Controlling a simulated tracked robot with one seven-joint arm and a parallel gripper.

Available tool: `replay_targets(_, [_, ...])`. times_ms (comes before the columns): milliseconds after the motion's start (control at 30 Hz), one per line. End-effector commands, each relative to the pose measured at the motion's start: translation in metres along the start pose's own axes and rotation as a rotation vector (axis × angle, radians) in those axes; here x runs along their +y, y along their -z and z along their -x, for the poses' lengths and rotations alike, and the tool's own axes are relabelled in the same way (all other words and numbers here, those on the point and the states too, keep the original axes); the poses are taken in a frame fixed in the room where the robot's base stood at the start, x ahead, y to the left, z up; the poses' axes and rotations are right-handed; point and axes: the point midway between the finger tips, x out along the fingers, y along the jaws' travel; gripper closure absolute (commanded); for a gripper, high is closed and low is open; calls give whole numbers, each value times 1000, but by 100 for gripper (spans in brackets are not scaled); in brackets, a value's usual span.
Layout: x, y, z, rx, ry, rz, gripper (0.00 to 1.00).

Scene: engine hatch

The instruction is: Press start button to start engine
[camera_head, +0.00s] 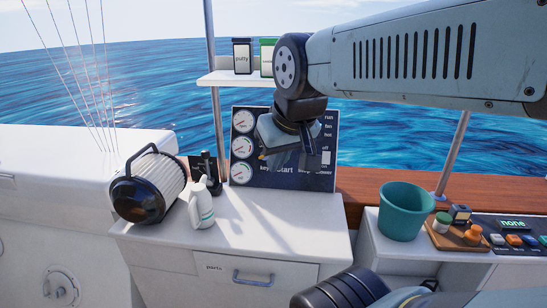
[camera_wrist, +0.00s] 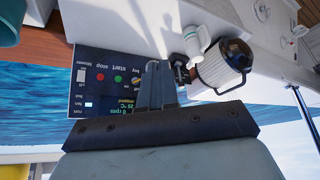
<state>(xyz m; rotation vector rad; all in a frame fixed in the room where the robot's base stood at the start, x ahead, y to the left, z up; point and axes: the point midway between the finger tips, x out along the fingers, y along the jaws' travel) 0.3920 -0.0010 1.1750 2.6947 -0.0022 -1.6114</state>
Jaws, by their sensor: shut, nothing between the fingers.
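The dark engine panel (camera_head: 240,178) stands upright behind the white counter, with gauges on its left side. My gripper (camera_head: 290,152) is in front of its middle and hides the buttons in the head view. In the wrist view, which is upside down, the green start button (camera_wrist: 118,78) lies between the red stop button (camera_wrist: 100,77) and the yellowish key switch (camera_wrist: 136,80). The display (camera_wrist: 122,103) reads 0 rpm and stopped. My gripper (camera_wrist: 154,68) is shut and empty, beside the key switch in the picture; I cannot tell its distance from the panel.
A shelf (camera_head: 232,78) with jars is above the panel. A green bucket (camera_head: 402,212) and a wooden tray (camera_head: 443,237) are at right. The counter's middle is clear.

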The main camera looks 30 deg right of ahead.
Motion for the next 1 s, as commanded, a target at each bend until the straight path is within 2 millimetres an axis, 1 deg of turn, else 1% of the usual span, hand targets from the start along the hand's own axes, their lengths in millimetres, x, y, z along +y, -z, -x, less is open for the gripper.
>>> replay_targets(67, [4,5,-3,7,-14,2,100])
replay_targets(167, [13,21,-14,30,-55,17,100])
replay_targets(267, [32,46,-30,70,-121,46,100])
replay_targets(400, [63,85,-60,136,-214,115,100])
replay_targets(500, [84,110,-81,179,-264,179,100])
replay_targets(700, [122,152,-127,263,-317,317,100])
replay_targets(833, [142,171,-159,318,-316,408,100])
replay_targets(1000, [164,185,-203,396,-276,515,100])
